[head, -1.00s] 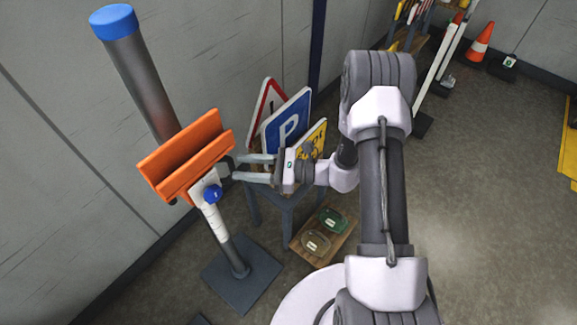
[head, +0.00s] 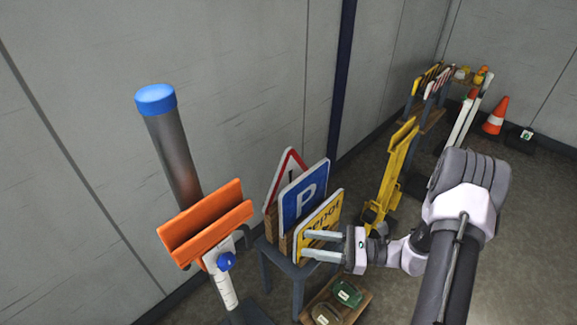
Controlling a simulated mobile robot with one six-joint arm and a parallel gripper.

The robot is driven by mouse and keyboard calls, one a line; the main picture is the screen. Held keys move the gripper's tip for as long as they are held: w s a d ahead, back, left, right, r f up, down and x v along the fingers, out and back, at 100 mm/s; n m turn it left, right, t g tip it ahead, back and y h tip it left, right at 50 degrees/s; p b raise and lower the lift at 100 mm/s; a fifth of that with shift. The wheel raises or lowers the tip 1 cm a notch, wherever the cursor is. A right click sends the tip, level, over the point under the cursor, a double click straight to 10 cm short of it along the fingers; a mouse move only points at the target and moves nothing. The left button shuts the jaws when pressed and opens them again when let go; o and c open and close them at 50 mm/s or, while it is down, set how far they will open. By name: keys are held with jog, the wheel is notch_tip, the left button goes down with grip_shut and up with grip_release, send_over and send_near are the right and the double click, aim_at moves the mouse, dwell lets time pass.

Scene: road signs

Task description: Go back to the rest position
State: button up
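My gripper (head: 308,246) is open and empty. Its two grey fingers point left, in front of the yellow sign (head: 318,222) as seen in the head view. An orange slotted holder (head: 208,226) with a blue knob (head: 226,261) on a white post stands to the left of the fingertips, apart from them. A blue parking sign (head: 303,197) and a red-edged triangular sign (head: 283,176) stand behind the yellow sign in a rack on a grey stand (head: 268,268). My fingers hide part of the yellow sign.
A dark post with a blue cap (head: 155,100) stands behind the holder. A low wooden tray (head: 361,301) holds green and brown items. A yellow frame (head: 395,170) and a shelf of signs (head: 430,118) stand behind my arm. An orange cone (head: 495,116) is far right.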

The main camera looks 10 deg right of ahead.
jog(key=s+a+r+n+g+h+b, duration=0.45)
jog(key=s+a+r+n+g, duration=0.3)
jog(key=n, duration=0.25)
jog(key=s+d+r+n+t+h+b, duration=0.1)
jog(key=s+r+n+t+h+b, duration=0.2)
jog(key=s+r+n+t+h, duration=0.3)
jog(key=s+r+n+h, duration=0.1)
jog(key=s+n+h, duration=0.1)
jog(key=h, duration=0.2)
jog(key=shift+s, duration=0.2)
jog(key=shift+d+t, duration=0.1)
jog(key=shift+t, duration=0.15)
dwell(0.9)
